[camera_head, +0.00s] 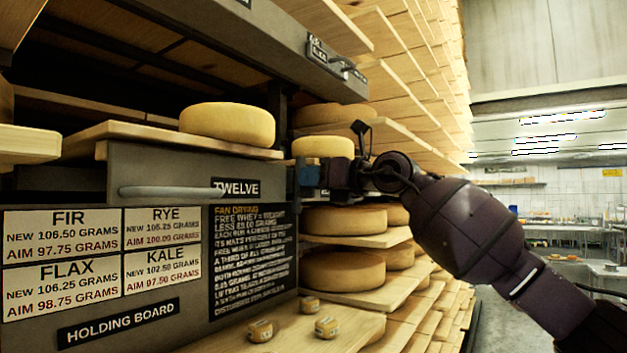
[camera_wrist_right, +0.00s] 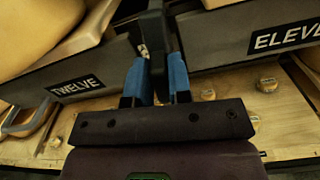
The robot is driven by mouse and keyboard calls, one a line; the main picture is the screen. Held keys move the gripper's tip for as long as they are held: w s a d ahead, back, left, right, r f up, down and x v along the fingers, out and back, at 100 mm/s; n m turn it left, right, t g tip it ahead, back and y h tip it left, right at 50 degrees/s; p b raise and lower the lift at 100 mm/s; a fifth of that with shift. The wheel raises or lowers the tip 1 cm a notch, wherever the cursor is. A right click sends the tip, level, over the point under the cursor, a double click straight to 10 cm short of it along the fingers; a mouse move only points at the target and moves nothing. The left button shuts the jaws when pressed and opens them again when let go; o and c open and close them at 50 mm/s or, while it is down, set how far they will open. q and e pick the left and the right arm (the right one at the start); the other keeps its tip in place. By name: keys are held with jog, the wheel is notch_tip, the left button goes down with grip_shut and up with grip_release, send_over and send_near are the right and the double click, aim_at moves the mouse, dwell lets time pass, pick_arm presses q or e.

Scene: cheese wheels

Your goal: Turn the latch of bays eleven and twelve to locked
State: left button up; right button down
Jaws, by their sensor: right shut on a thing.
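My right gripper (camera_head: 308,174) is at the right edge of the grey front marked TWELVE (camera_head: 150,170). In the right wrist view its blue fingers (camera_wrist_right: 157,80) are shut on a dark upright latch (camera_wrist_right: 154,25), between the bay twelve front (camera_wrist_right: 105,75) and the bay eleven front (camera_wrist_right: 225,65). The gripper mostly hides the latch in the head view, and I cannot tell if it stands at locked. The bay eleven label does not show in the head view. My left gripper is not in view.
A cheese wheel (camera_head: 227,123) lies on the board above bay twelve. A grey bar handle (camera_head: 170,192) crosses its front. More wheels (camera_head: 343,270) fill shelves at right. Small cheese pieces (camera_head: 326,327) lie on the board below. An upper beam (camera_head: 300,45) carries a small fitting (camera_head: 350,68).

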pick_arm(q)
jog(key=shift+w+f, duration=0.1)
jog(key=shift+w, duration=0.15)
pick_arm(e)
jog(key=m, duration=0.4)
jog(key=shift+w+d, duration=0.15)
jog(key=shift+w, duration=0.05)
jog(key=m, duration=0.4)
jog(key=shift+w+d+f, duration=0.1)
jog(key=shift+w+f, duration=0.05)
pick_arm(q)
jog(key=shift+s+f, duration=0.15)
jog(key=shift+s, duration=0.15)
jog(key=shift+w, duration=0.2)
pick_arm(e)
jog(key=m, duration=0.8)
jog(key=shift+w+d+f, duration=0.1)
jog(key=shift+w+f, duration=0.05)
jog(key=shift+f, duration=0.25)
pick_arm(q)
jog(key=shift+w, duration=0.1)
pick_arm(e)
jog(key=shift+m, duration=0.3)
jog(key=c, duration=1)
grip_release()
jog(key=shift+c, duration=0.2)
